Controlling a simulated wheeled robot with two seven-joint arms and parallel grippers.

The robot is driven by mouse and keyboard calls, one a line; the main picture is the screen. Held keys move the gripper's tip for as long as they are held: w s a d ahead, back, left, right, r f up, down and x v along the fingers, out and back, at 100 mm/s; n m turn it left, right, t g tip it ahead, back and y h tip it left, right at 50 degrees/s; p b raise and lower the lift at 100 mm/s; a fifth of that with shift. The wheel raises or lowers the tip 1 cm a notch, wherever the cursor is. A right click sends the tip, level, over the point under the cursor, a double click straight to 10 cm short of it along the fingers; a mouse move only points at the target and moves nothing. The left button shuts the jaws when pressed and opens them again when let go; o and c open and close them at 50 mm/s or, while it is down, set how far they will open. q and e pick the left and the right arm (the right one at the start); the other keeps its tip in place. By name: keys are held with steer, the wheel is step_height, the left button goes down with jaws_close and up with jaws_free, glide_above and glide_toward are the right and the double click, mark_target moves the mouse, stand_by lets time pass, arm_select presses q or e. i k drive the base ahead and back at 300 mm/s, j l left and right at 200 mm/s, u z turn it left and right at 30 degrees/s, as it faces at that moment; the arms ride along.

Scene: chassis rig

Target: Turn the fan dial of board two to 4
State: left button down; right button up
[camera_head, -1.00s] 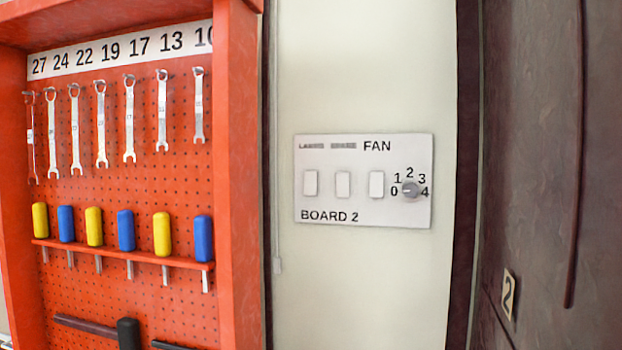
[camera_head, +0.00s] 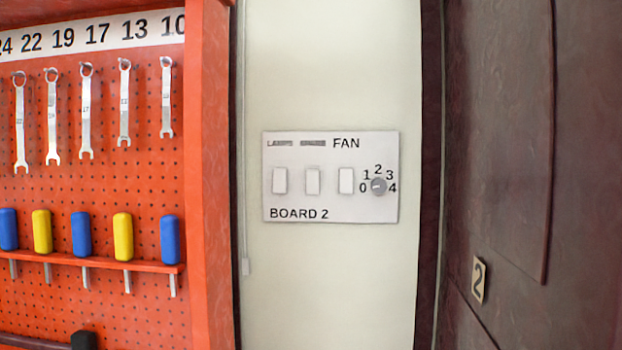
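Board two (camera_head: 330,200) is a pale plate on the cream wall, labelled BOARD 2. The fan dial (camera_head: 378,186) is a small round grey knob at its right side. The numbers 0 to 4 are printed in an arc around it, with 0 at left, 2 on top and 4 at right. A light mark on the knob seems to point left, toward 0. Three white rocker switches (camera_head: 312,181) sit in a row left of the dial. Neither of my grippers is in view.
An orange pegboard cabinet (camera_head: 208,200) with hanging wrenches (camera_head: 86,110) and blue and yellow handled tools (camera_head: 82,234) stands at the left. A dark door panel (camera_head: 520,120) with a number 2 tag (camera_head: 478,279) is at the right. Nothing blocks the board.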

mark_target(378, 185)
steer(key=k+j+u, duration=0.1)
steer(key=j, duration=0.25)
steer(key=k+j+u, duration=0.15)
steer(key=j, duration=0.25)
steer(key=k+j+u, duration=0.1)
steer(key=j, duration=0.3)
steer(key=k+j+u, duration=0.15)
steer(key=j, duration=0.3)
steer(key=k, duration=0.05)
